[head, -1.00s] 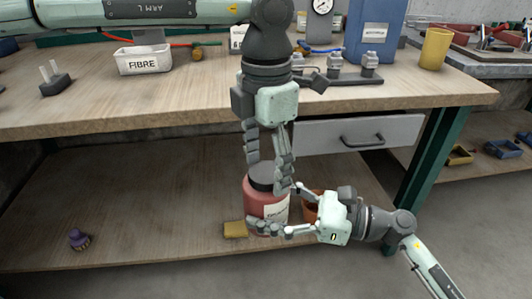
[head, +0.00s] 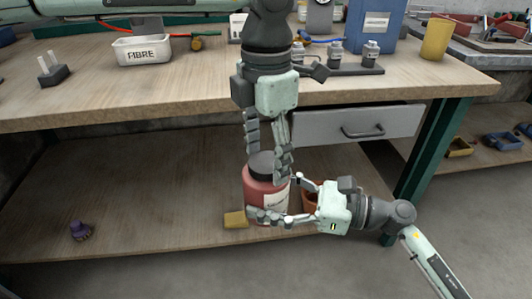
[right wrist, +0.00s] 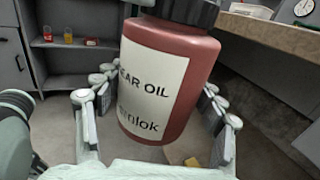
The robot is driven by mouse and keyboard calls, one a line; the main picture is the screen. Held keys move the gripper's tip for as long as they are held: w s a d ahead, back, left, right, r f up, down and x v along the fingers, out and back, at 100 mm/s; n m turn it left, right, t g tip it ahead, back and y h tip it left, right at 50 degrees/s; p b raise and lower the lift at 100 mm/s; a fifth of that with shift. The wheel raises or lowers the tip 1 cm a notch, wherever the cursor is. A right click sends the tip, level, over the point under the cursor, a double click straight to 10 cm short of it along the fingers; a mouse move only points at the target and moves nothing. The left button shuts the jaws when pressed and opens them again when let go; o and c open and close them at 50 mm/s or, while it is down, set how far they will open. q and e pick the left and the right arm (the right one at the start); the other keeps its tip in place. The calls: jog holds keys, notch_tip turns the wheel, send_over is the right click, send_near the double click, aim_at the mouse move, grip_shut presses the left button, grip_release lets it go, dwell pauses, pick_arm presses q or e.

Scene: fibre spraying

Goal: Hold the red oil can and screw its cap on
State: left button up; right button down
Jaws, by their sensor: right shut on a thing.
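The red oil can (head: 258,189) is upright at the lower shelf's front edge, its foot partly hidden by my right fingers. Its pale label shows in the right wrist view (right wrist: 152,85). A black cap (head: 261,164) is on the can's top; I cannot tell how tightly it sits. My right gripper (head: 285,200) comes from the right and is shut around the can's body, a finger on each side. My left gripper (head: 267,163) points straight down over the can. Its fingers are apart, one on either side of the cap; contact with the cap is unclear.
A yellow block (head: 235,219) lies just left of the can. An orange pot (head: 310,197) stands behind my right gripper. The bench top (head: 150,95) and a drawer (head: 358,128) are above.

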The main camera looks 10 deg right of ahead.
pick_arm(q)
jog(key=shift+o, duration=0.4)
notch_tip(320, 180, up, 12)
dwell(0.4)
dwell(0.4)
